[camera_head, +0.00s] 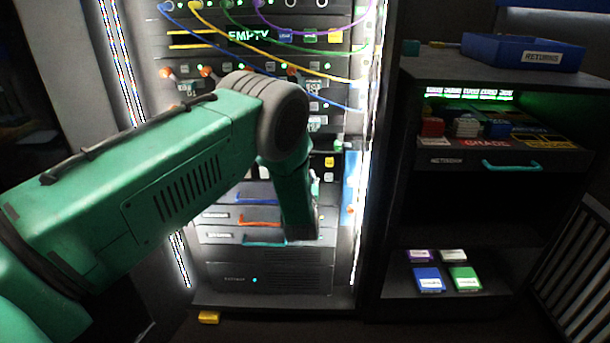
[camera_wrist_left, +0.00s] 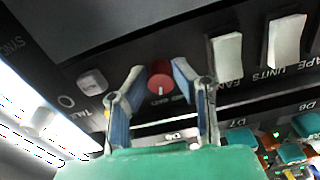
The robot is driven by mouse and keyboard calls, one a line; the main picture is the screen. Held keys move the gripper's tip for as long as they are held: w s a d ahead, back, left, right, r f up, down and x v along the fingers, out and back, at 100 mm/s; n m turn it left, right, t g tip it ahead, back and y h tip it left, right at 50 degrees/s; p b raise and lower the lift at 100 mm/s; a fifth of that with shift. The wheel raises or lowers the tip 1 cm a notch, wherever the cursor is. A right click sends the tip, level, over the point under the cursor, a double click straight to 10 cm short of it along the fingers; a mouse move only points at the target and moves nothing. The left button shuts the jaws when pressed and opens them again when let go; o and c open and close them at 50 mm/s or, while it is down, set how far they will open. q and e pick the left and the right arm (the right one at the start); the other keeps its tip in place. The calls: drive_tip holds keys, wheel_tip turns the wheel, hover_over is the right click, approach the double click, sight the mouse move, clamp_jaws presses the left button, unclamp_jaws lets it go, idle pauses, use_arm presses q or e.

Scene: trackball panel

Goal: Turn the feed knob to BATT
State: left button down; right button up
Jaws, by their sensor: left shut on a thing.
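The feed knob (camera_wrist_left: 160,76) is a small round red knob with a pale pointer line, on a dark panel in the left wrist view. My left gripper (camera_wrist_left: 160,72) has one blue-padded finger on each side of the knob and is shut on it. The small lettering around the knob is too blurred to read surely, so I cannot tell its setting. In the head view my green left arm (camera_head: 190,165) reaches across the rack, and the knob and gripper are hidden behind it. My right gripper is in neither view.
In the left wrist view two white rocker switches (camera_wrist_left: 227,58) (camera_wrist_left: 284,40), marked FAN and TAPE UNITS, stand right of the knob. In the head view cables (camera_head: 290,62) hang over the rack; a dark shelf (camera_head: 470,80) stands right.

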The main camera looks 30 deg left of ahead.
use_arm(q)
drive_tip(key=shift+w+r+m, duration=0.2)
drive_tip(key=shift+r+m, duration=0.2)
drive_tip(key=shift+m, duration=0.3)
drive_tip(key=c, duration=1.5)
unclamp_jaws()
drive_tip(key=shift+o, duration=0.8)
drive_tip(key=shift+f, duration=0.25)
drive_tip(key=shift+s, duration=0.1)
drive_tip(key=v, duration=1.1)
drive_tip(key=shift+s+d, duration=0.2)
drive_tip(key=shift+s, duration=0.15)
